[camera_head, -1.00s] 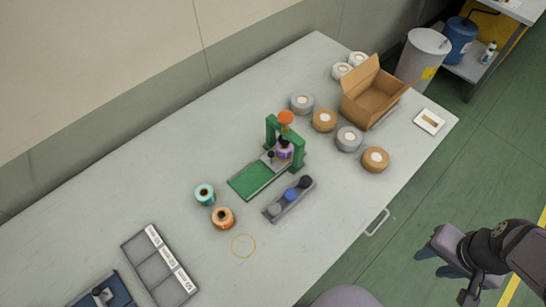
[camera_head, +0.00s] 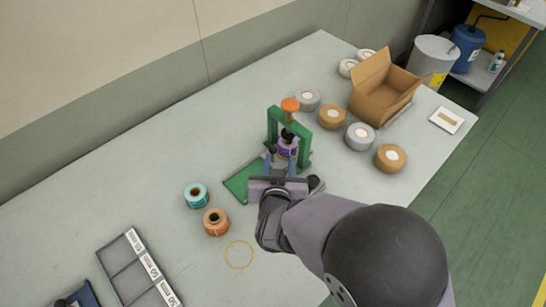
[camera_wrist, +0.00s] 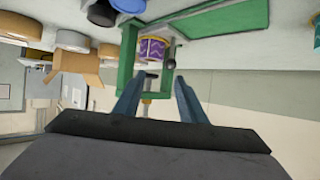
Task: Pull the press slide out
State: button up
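The green press (camera_head: 273,125) stands mid-table with an orange knob (camera_head: 290,104) on top. A purple spool (camera_head: 287,146) sits inside its frame; the spool also shows in the wrist view (camera_wrist: 152,49). The green base (camera_head: 236,184) extends toward the lower left, partly covered by my gripper. In the wrist view a small black knob (camera_wrist: 171,62) stands beside the spool, just beyond my fingertips. My gripper (camera_head: 280,164) is at the front of the press, its blue fingers apart with a gap between them (camera_wrist: 157,88). I see nothing clamped. The slide is mostly hidden by my gripper in the head view.
A teal spool (camera_head: 196,195) and an orange spool (camera_head: 216,222) stand left of my arm. Behind my gripper, one black round piece (camera_head: 314,182) shows. Several tape rolls and a cardboard box (camera_head: 383,88) stand to the right. A grey tray (camera_head: 120,262) lies lower left.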

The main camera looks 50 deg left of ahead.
aim_at(272, 148)
jog(key=shift+w+a+f+p, duration=0.2)
jog(key=shift+w+a+f, duration=0.3)
jog(key=shift+a, duration=0.45)
jog(key=shift+w+a+f+p, duration=0.2)
jog(key=shift+w+a+f, duration=0.35)
jog(key=shift+a, duration=0.45)
jog(key=shift+w+a+f+p, duration=0.2)
jog(key=shift+w+a+f, duration=0.3)
jog(key=shift+a, duration=0.45)
jog(key=shift+c, duration=0.2)
grip_shut()
jog(key=shift+s, duration=0.15)
